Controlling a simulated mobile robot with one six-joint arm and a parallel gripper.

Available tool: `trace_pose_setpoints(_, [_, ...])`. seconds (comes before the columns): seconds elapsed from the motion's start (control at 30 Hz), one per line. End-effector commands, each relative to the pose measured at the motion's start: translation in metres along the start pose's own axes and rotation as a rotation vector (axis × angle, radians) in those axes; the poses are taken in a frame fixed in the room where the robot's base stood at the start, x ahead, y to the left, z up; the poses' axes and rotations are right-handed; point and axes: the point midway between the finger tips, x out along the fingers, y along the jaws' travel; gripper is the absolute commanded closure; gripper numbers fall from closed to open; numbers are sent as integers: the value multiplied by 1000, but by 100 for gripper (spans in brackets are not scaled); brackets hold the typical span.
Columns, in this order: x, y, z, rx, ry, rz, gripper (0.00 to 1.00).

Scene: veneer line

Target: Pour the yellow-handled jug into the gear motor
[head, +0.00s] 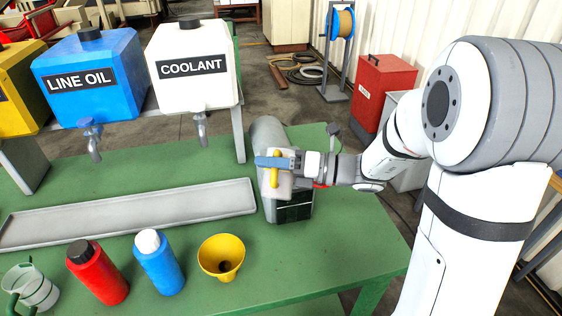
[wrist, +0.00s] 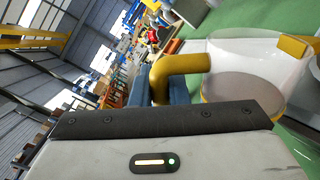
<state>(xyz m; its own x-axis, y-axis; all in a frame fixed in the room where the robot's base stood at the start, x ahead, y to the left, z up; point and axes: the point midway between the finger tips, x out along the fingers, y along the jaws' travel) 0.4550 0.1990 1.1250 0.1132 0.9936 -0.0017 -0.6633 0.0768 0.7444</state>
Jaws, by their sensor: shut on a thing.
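My gripper (head: 275,163) is shut on the yellow handle (wrist: 182,75) of a clear jug (wrist: 265,65). In the head view the pale jug (head: 278,188) is partly covered by my blue fingers and its handle. It is in front of the gear motor (head: 268,132), a grey cylinder with a dark ribbed front, on the green bench. The jug overlaps the motor in this view; I cannot tell whether they touch. The wrist view is steeply rolled, so the jug's tilt is unclear. A yellowish band shows low in the jug. The motor's filling opening is not visible.
A yellow funnel (head: 222,258), blue bottle (head: 160,263), red bottle (head: 97,273) and another clear jug (head: 34,290) stand along the front. A long grey tray (head: 130,215) lies behind them. Coolant (head: 193,66) and line oil (head: 92,76) tanks stand at the back.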

Motion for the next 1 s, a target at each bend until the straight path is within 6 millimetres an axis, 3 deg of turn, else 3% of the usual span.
trace_pose_setpoints(1.0, [0,-7,12,166,-1,1,100])
